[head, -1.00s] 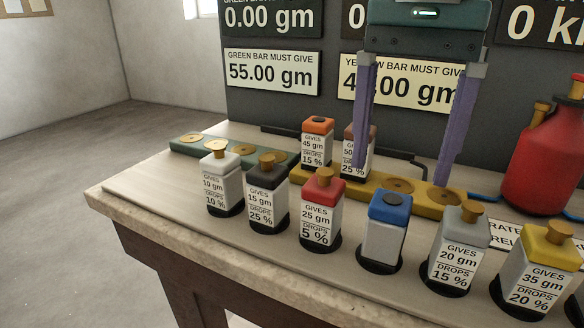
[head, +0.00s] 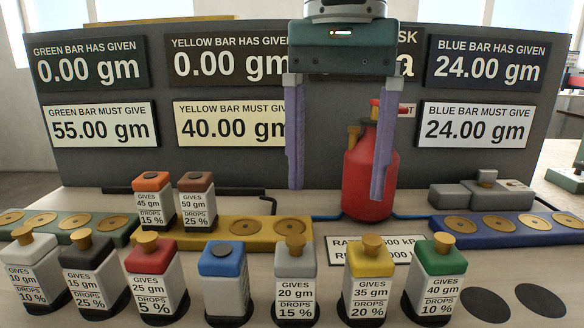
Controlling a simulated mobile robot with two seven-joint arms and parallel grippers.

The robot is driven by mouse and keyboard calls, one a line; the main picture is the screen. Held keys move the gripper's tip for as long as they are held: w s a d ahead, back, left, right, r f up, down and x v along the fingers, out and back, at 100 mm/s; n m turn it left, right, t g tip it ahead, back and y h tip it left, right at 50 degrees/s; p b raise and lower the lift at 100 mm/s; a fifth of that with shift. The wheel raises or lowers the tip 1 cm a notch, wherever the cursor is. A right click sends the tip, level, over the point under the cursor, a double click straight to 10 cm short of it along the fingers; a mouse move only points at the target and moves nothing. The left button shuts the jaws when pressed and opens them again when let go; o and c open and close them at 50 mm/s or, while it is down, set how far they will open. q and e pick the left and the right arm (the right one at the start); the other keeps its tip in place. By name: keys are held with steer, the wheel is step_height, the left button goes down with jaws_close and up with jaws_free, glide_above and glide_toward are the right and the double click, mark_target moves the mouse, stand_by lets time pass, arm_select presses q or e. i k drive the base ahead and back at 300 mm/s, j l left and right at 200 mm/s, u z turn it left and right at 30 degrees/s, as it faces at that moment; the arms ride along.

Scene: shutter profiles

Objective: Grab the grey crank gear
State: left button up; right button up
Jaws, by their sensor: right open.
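My right gripper (head: 337,192) hangs down in the upper middle of the head view, with its two purple fingers wide apart and nothing between them. A red tank (head: 366,180) shows behind the fingers, partly covered by the right one. I see nothing that I can clearly name as a grey crank gear. A grey-topped container (head: 294,272) marked 20 gm stands in the front row, below the gripper and apart from it. A grey blocky fixture (head: 487,192) sits at the right on the table. My left gripper is not in view.
The front row also holds white, black, red, blue, yellow and green-topped containers; the blue one (head: 224,278) has no knob. Orange (head: 154,199) and brown (head: 197,200) ones stand behind. Green, yellow (head: 250,232) and blue (head: 480,232) bars have round sockets. A sign panel (head: 345,112) rises behind.

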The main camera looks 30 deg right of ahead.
mark_target(466, 195)
steer(key=z, duration=2)
